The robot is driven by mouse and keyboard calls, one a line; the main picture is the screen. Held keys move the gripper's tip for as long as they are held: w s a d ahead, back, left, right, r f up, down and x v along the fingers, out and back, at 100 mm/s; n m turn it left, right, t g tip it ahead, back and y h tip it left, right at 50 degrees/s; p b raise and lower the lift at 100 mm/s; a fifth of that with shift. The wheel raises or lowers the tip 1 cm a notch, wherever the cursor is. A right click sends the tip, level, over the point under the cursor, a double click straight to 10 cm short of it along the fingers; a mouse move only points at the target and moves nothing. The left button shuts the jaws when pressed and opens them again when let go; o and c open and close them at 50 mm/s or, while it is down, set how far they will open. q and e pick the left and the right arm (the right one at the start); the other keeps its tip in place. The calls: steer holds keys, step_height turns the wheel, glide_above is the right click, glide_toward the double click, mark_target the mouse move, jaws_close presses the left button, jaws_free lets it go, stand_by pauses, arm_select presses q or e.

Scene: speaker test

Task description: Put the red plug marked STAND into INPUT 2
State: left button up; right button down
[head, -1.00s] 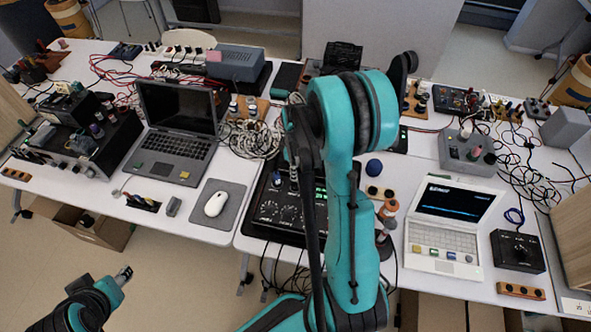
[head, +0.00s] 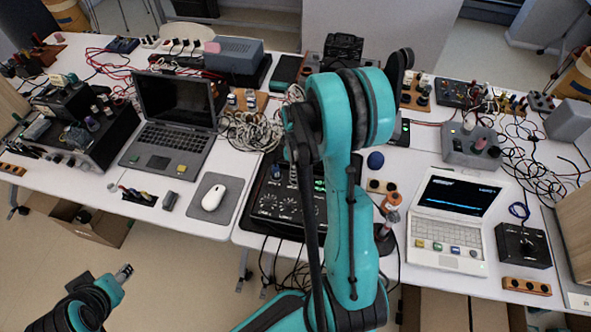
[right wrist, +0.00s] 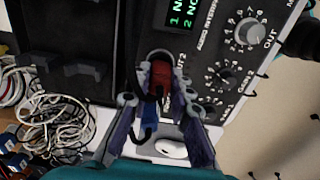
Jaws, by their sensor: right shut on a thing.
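In the right wrist view, my right gripper (right wrist: 158,96) is shut on the red plug (right wrist: 160,76), with a dark cable below it. The plug's far end points at a round pale-rimmed socket in the black panel. Beside that socket is a partly hidden label ending in "UT2". I cannot tell whether the plug is in the socket or just in front of it. The black mixer-like unit (head: 268,201) stands on the table in the head view, partly behind my right arm, which hides the plug there. My left gripper (head: 123,272) is low at the left, off the table.
The panel has several knobs (right wrist: 250,31) and a green display (right wrist: 182,14). A white mouse (head: 213,197) on a grey mat and a dark laptop (head: 175,110) are to the left. A white laptop (head: 447,222) is at right. Coiled cables (head: 248,132) lie behind the unit.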

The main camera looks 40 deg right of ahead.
steer(key=shift+f, duration=0.25)
stand_by(0.4)
steer(key=c, duration=1.3)
jaws_free()
steer(key=shift+r, duration=0.1)
step_height(320, 180, up, 12)
